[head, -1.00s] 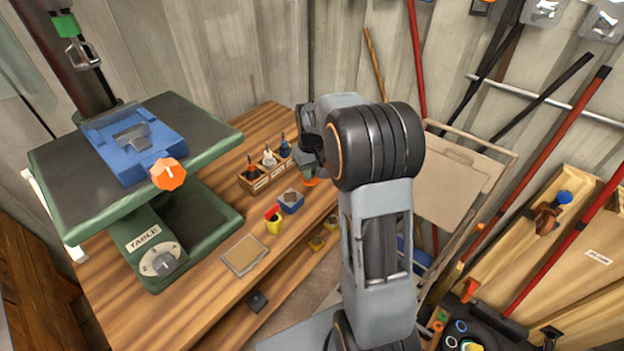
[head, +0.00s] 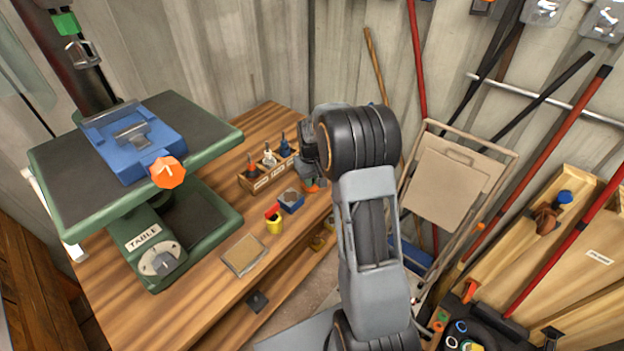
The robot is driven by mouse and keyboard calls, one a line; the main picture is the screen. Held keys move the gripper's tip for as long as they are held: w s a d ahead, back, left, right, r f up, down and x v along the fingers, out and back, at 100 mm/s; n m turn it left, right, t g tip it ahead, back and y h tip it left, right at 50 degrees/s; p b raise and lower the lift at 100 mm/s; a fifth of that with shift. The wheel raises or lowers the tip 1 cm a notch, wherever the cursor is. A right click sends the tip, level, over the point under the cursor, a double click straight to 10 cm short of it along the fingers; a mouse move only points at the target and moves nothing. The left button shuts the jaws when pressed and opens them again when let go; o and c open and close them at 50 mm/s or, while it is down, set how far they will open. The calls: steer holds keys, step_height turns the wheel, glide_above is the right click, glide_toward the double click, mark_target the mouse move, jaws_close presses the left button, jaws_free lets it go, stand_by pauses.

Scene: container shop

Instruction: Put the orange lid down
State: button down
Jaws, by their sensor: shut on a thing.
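My gripper (head: 311,172) is at the right edge of the wooden bench, just left of my arm's dark joint. It is shut on the orange lid (head: 312,188), of which only a small orange part shows below the dark fingers. The rest of the lid is hidden by the gripper. Whether the lid touches the bench top cannot be told.
A wooden rack (head: 267,170) with several bottles stands behind and left of my gripper. A yellow cup with a red top (head: 273,219) and a flat tan tray (head: 243,254) are nearer. A green machine table (head: 60,190) fills the bench's left. Bare bench (head: 205,309) lies in front.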

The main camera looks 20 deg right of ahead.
steer(key=shift+f, duration=0.15)
steer(key=c, duration=1)
jaws_free()
step_height(320, 180, up, 11)
steer(key=s+a+r+t, duration=0.1)
steer(key=s+a+r, duration=0.45)
steer(key=s, duration=0.35)
steer(key=s+a+f, duration=0.1)
steer(key=s, duration=0.3)
steer(key=s+a+f+t, duration=0.1)
steer(key=s+a, duration=0.1)
steer(key=s, duration=0.2)
steer(key=s+a+f+t+p, duration=0.1)
steer(key=s+a, duration=0.1)
steer(key=s, duration=0.2)
steer(key=shift+s+a, duration=0.1)
steer(key=shift+s, duration=0.3)
